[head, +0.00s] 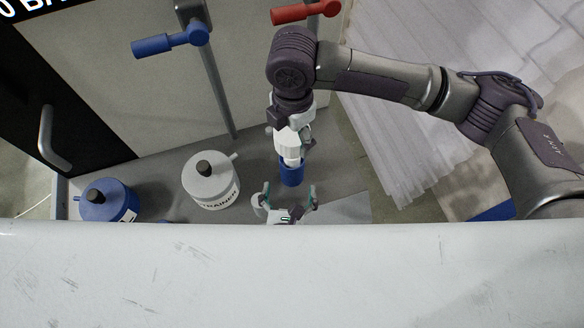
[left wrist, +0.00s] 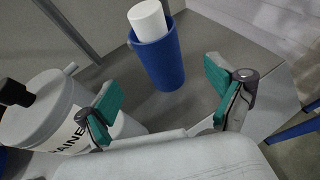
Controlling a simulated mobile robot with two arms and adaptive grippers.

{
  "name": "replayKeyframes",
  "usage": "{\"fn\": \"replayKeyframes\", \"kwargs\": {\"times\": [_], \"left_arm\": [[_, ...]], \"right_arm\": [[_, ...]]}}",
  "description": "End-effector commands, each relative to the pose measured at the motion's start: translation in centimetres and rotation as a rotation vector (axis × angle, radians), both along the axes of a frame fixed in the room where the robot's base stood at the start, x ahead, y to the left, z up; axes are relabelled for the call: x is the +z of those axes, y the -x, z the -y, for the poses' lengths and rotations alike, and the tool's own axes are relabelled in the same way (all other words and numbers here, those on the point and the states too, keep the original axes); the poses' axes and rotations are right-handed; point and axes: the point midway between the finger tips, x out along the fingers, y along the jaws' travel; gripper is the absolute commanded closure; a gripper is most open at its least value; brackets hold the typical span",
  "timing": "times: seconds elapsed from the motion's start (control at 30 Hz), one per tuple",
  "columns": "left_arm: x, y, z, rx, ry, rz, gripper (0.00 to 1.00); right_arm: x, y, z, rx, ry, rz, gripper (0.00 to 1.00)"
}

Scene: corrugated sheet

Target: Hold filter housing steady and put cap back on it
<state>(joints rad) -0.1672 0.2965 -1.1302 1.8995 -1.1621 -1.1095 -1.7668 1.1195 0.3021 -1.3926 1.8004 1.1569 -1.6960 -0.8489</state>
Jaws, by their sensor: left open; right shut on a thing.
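My left gripper (head: 290,191) is open in front of the housing. In the left wrist view my left gripper (left wrist: 163,88) has its teal fingers wide apart, the housing beyond and between them, untouched.
A white strainer pot (head: 210,182) with a black knob stands left of the housing, a blue pot (head: 107,203) farther left. A pale scuffed surface (head: 290,275) fills the front. Blue (head: 168,44) and red (head: 305,11) handles are behind. Corrugated sheet (head: 400,110) lies right.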

Motion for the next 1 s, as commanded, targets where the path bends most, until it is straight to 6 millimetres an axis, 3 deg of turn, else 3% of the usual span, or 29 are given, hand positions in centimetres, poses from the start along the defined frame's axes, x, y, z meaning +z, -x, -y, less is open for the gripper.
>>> {"fn": "replayKeyframes", "kwargs": {"times": [0.2,0.43,0.9,1.0], "left_arm": [[-1.6,-4.1,0.3,0.001,-0.001,0.003,0.07],[-2.9,-7.0,0.6,-0.001,0.0,0.001,0.07],[-3.3,-7.9,0.6,0.0,0.001,-0.001,0.07],[-3.3,-7.9,0.6,0.0,0.0,-0.001,0.24]], "right_arm": [[0.0,0.0,0.0,0.0,0.0,0.0,0.51],[0.0,0.0,0.0,0.0,0.0,0.0,0.51],[0.0,0.0,0.0,0.0,0.0,0.0,0.51],[0.0,0.0,0.0,0.0,0.0,0.0,0.51]]}}
